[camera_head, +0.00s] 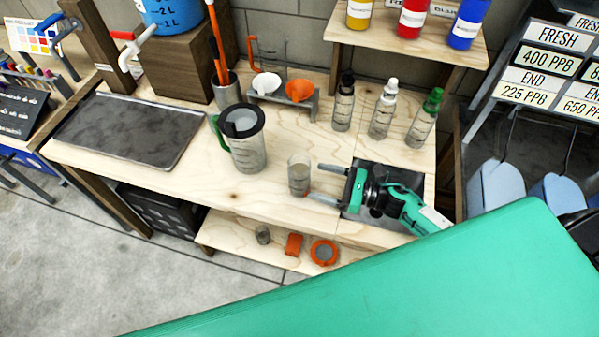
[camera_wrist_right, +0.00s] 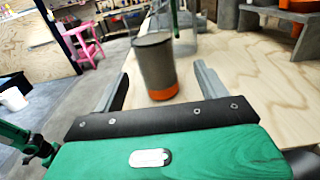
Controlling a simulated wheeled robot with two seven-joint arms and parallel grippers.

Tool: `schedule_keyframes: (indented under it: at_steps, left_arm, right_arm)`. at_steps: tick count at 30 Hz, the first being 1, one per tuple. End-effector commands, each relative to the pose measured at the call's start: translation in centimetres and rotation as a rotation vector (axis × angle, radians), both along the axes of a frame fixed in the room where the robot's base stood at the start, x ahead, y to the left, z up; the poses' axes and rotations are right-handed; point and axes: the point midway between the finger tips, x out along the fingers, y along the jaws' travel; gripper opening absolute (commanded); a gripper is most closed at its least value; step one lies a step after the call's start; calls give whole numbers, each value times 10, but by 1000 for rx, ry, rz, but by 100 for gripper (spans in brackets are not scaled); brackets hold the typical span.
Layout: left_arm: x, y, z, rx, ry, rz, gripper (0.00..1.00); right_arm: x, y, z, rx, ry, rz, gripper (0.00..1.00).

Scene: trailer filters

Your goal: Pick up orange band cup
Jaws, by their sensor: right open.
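The orange band cup (camera_head: 299,173) stands upright near the front edge of the wooden bench, left of my right gripper. It is a grey, see-through cup; in the right wrist view the cup (camera_wrist_right: 155,62) shows an orange band around its base. My right gripper (camera_head: 314,182) is open, with its two fingers pointing left toward the cup. In the wrist view the cup stands ahead, between the lines of the two fingers, and I cannot tell whether the tips reach past its near side. My left gripper is not in view.
A grey jug with a green handle (camera_head: 243,140) stands left of the cup. A dark tray (camera_head: 130,130) lies farther left. Several bottles (camera_head: 382,110) stand at the back right. A small rack with funnels (camera_head: 283,97) is behind. A lower shelf (camera_head: 230,233) holds small orange items.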

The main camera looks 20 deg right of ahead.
Motion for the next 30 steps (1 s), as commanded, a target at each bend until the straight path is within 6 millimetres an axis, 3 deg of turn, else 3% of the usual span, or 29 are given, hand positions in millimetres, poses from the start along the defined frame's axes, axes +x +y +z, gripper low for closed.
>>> schedule_keyframes:
  at_steps: [5, 14, 21, 30]
  left_arm:
    - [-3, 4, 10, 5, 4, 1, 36]
    - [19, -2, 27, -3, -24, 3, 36]
    - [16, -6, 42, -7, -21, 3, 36]
    - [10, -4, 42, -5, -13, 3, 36]
  right_arm:
    - [15, 21, 2, 2, 0, -1, 75]
    - [25, 42, 4, 1, 0, 0, 75]
    - [39, 68, 2, 1, 0, -1, 75]
    - [42, 73, -1, 0, 0, 0, 75]
